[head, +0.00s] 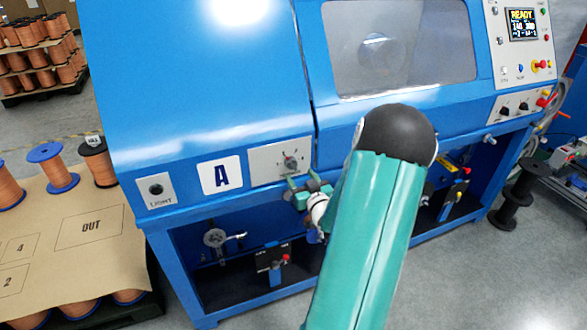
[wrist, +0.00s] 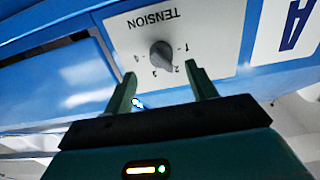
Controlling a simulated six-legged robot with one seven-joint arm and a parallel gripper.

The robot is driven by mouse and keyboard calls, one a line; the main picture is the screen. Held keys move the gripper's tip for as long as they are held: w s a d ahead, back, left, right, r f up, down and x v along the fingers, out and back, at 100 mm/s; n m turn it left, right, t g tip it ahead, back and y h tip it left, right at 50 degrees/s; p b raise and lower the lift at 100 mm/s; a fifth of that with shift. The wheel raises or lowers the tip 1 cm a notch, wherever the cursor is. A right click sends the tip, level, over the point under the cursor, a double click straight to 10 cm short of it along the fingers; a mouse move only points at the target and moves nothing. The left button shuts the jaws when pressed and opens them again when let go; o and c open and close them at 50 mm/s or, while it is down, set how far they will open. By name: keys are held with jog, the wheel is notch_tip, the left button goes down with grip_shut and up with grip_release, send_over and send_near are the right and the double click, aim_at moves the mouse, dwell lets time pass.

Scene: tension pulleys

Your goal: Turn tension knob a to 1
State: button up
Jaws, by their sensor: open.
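Tension knob a is a small grey knob (head: 291,161) on a light plate beside the "A" label (head: 221,175) on the blue machine front. In the wrist view the knob (wrist: 161,55) sits on the plate marked TENSION, upside down, with small numbers around it. Which number it points to is hard to tell. My gripper (head: 309,183) is just below the knob in the head view. In the wrist view my gripper (wrist: 160,69) is open, its two green fingers on either side of the knob's lower edge, with no clear contact.
My arm covers the machine's middle front. A LIGHT button plate (head: 157,190) is left of the label. An open bay with a pulley (head: 216,238) lies below. A control panel (head: 521,28) is at upper right.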

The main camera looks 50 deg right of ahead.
aim_at(294, 168)
jog(key=x, duration=0.5)
jog(key=shift+w+d, duration=0.15)
jog(key=shift+w, duration=0.2)
jog(key=c, duration=1)
